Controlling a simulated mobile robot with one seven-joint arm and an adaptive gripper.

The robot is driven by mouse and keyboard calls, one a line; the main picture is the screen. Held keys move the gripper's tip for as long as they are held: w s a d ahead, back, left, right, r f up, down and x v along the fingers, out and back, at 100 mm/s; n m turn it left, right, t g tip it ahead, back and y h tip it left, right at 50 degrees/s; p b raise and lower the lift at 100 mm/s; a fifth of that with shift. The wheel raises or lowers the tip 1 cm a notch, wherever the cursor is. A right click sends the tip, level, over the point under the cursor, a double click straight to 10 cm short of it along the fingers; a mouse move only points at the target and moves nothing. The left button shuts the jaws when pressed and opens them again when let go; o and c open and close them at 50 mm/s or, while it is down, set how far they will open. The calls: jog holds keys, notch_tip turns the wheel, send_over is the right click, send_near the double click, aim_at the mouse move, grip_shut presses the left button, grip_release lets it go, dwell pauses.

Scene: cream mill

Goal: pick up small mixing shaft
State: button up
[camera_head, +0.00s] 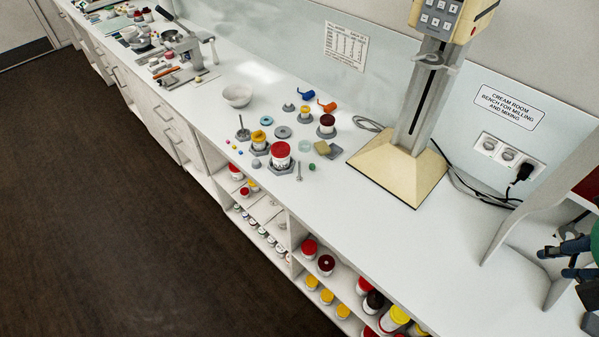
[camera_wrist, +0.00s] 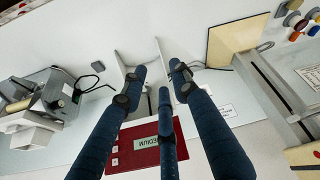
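Two thin grey shafts stand on the white bench in the camera_head view. The shorter, thinner one, probably the small mixing shaft (camera_head: 298,172), is near the front edge, right of a red-lidded jar (camera_head: 280,149). A taller shaft on a round foot (camera_head: 242,131) stands further left. I cannot tell their exact ends at this size. My gripper (camera_head: 570,258) is at the right edge of the camera_head view, far from both shafts. In the camera_wrist view my gripper (camera_wrist: 160,76) has its dark blue fingers apart with nothing between them. Neither shaft can be made out there.
A cream mixer stand (camera_head: 400,172) rises between my gripper and the shafts. Jars, grey discs and a white bowl (camera_head: 237,96) crowd around the shafts. Cables (camera_head: 470,190) lie right of the stand. Bare bench (camera_head: 330,215) lies right of the shorter shaft. Open shelves below hold jars.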

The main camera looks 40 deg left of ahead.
jog(key=w+a+f+n+g+p, duration=0.15)
jog(key=w+a+n, duration=0.4)
jog(key=a, duration=0.55)
jog(key=w+a+f+n+p, duration=0.1)
jog(key=w+a+n+p, duration=0.4)
jog(key=a, duration=0.6)
jog(key=w+a+f+n+g+p, duration=0.1)
jog(key=w+a+f+n, duration=0.15)
jog(key=w+a, duration=0.65)
jog(key=s+a+f+n+g+p, duration=0.15)
jog(key=a+f+n, duration=0.3)
jog(key=a, duration=0.55)
jog(key=s+a+f+n+p, duration=0.25)
jog(key=a+f, duration=0.25)
jog(key=a, duration=0.5)
jog(key=s+a+f+n, duration=0.2)
jog(key=a+f, duration=0.2)
jog(key=a, duration=0.1)
jog(key=s+a+f+n+p, duration=0.1)
jog(key=s+a+f+n, duration=0.1)
jog(key=a+f, duration=0.3)
jog(key=s+a+f+n+p, duration=0.1)
jog(key=s+a+f+n, duration=0.1)
jog(key=s+a+f, duration=0.2)
jog(key=shift+s+a+f+g+h, duration=0.2)
jog(key=shift+a+f+g+h, duration=0.15)
jog(key=shift+a, duration=0.4)
jog(key=shift+f, duration=0.1)
jog(key=shift+f+p, duration=0.65)
jog(key=shift+f, duration=3.6)
